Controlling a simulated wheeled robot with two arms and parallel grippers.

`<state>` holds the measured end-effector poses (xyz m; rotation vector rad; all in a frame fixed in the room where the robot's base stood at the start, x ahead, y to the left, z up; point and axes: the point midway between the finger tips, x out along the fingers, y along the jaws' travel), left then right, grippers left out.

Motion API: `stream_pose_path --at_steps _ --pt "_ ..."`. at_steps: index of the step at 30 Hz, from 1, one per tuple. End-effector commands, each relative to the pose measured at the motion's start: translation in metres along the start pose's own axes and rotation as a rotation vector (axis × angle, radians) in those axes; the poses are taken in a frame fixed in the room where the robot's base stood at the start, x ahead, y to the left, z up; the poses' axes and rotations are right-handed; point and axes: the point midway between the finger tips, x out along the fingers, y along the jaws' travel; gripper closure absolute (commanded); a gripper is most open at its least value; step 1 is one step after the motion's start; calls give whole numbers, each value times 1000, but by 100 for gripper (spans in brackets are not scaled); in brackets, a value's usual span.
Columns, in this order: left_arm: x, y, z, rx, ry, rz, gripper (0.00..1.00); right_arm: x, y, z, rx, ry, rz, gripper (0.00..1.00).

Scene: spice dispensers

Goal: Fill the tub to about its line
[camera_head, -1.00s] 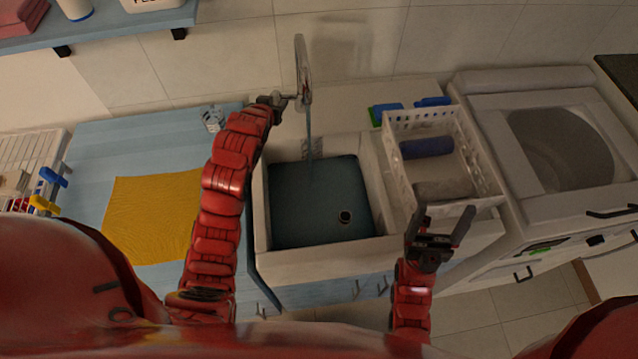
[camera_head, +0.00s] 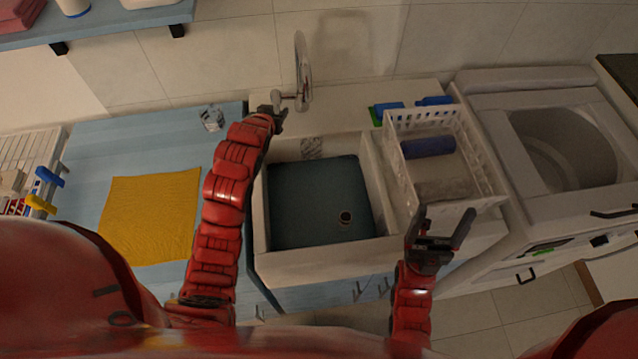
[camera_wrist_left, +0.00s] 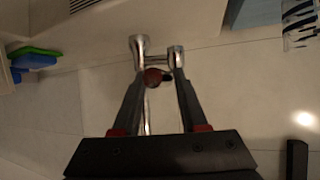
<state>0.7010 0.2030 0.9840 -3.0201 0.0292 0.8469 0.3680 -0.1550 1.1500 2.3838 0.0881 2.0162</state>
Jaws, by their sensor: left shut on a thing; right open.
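The tub (camera_head: 330,262) is a pale rectangular basin. Its floor area is blue-grey, apparently water (camera_head: 310,195), with a small round dark spot (camera_head: 345,217) that looks like a drain. I cannot make out a fill line. The chrome tap (camera_head: 303,70) rises behind the tub's back edge, and no stream shows below it. My left gripper (camera_head: 276,108) is shut on the tap handle (camera_head: 286,96), which also shows between the fingers in the left wrist view (camera_wrist_left: 153,76). My right gripper (camera_head: 445,225) is open and empty, in front of the white basket.
The white basket (camera_head: 490,187) right of the tub holds a blue roll (camera_head: 428,147) and a grey one. A washing machine (camera_head: 530,215) stands further right. A yellow cloth (camera_head: 150,218) and a clear glass (camera_head: 212,118) are on the blue counter left.

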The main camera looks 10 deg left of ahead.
Motion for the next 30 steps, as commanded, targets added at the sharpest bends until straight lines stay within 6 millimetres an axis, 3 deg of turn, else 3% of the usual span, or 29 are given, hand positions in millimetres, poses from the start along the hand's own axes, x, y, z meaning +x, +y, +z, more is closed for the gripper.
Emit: stream_pose_path --at_steps 2,3,7,17,30 --pt "0 4 3 -2 -7 9 84 0 0 0 0 0 0 21" --pt "1 4 3 -3 -7 9 50 0 0 0 0 0 0 21" --pt "0 3 2 -2 -6 7 27 0 0 0 0 0 0 21" --pt "-2 1 1 -1 -4 2 25 1 0 0 0 0 0 21" --pt "-48 0 0 -1 -4 1 25 19 1 -3 0 0 0 21"
